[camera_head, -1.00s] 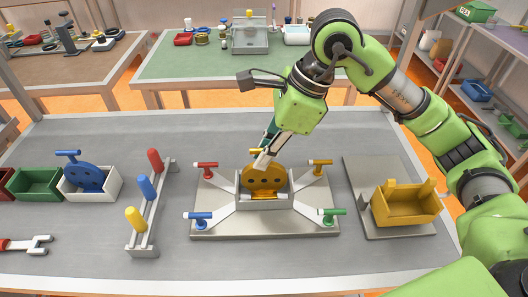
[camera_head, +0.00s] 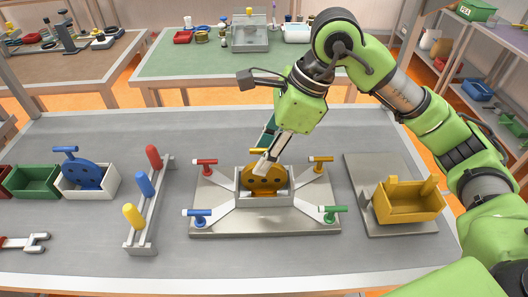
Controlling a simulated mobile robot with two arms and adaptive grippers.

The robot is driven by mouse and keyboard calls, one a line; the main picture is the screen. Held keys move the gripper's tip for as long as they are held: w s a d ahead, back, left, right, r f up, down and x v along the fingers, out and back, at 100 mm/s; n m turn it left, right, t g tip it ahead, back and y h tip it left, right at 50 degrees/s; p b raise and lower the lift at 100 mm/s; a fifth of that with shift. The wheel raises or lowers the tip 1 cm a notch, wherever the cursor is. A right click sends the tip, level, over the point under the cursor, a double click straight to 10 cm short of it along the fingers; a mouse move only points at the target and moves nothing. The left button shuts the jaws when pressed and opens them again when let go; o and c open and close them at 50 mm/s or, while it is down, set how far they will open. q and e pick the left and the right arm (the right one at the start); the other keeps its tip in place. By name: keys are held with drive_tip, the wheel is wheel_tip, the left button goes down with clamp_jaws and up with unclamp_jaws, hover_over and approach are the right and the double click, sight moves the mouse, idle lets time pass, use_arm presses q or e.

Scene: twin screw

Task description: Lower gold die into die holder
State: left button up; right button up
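The gold die (camera_head: 264,182) is a round disc with dark holes, standing upright between the walls of the grey die holder (camera_head: 265,202). Its lower part is hidden behind the holder's front wall. The holder sits at the middle of a metal plate (camera_head: 240,228). My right gripper (camera_head: 262,166) reaches down from above, its fingertips at the top edge of the gold die, and appears shut on it. The far finger is partly hidden. My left gripper is out of view.
Red, yellow, blue and green handled clamps surround the holder. A yellow bin (camera_head: 408,203) stands to the right on a grey plate. To the left are a rack (camera_head: 143,218) with coloured handles, a white bin (camera_head: 90,187) holding a blue die, and a green bin (camera_head: 33,181).

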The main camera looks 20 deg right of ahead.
drive_tip(key=shift+d, duration=0.1)
drive_tip(key=v, duration=1.2)
